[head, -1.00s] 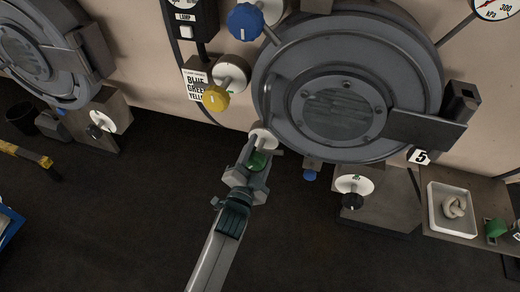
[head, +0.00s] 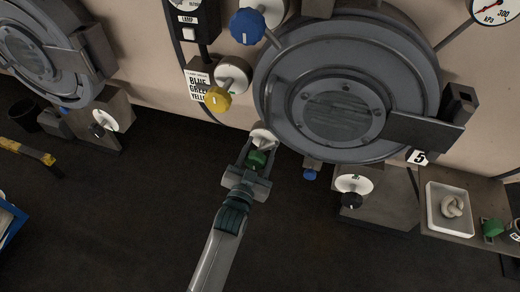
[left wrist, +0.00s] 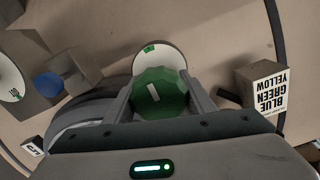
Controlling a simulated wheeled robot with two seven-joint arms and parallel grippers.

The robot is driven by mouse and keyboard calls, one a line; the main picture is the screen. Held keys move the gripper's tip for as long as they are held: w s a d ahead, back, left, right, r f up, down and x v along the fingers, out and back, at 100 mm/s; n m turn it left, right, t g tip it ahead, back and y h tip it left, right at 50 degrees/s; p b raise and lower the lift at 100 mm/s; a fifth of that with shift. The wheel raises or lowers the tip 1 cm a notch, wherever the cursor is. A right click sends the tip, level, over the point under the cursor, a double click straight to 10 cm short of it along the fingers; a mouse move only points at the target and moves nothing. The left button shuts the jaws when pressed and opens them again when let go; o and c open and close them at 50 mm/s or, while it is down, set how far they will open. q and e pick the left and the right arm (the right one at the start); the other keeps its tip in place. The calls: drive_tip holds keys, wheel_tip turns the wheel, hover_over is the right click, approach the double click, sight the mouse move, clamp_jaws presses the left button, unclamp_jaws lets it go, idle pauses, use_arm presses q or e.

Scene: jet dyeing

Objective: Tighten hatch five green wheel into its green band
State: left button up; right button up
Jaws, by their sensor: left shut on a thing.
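The green wheel (left wrist: 160,92) fills the space between the fingers of my left gripper (head: 258,154), which is shut on it. A white line marks the wheel's face and leans to the upper left in the left wrist view. Behind the wheel is a white dial disc (left wrist: 166,57) with a green band (left wrist: 150,48) at its upper left edge. The wheel also shows in the head view (head: 257,159), below the round hatch (head: 345,85) by the number 5 plate (head: 417,157). My right gripper is not in view.
A yellow wheel (head: 217,99) and a blue wheel (head: 247,26) sit above on the same hatch's left side. A sign (head: 198,86) reads blue, green, yellow. A white tray (head: 436,211) stands on a shelf at right. The dark floor below is open.

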use_arm(q)
drive_tip(key=shift+f, duration=0.1)
drive_tip(key=o, duration=1.1)
drive_tip(key=shift+c, duration=0.2)
drive_tip(key=shift+s, duration=0.1)
drive_tip(key=shift+s+a+f, duration=0.1)
drive_tip(key=shift+s+a, duration=0.15)
drive_tip(key=shift+s, duration=0.25)
drive_tip(key=b+v, duration=0.5)
drive_tip(key=v, duration=1.1)
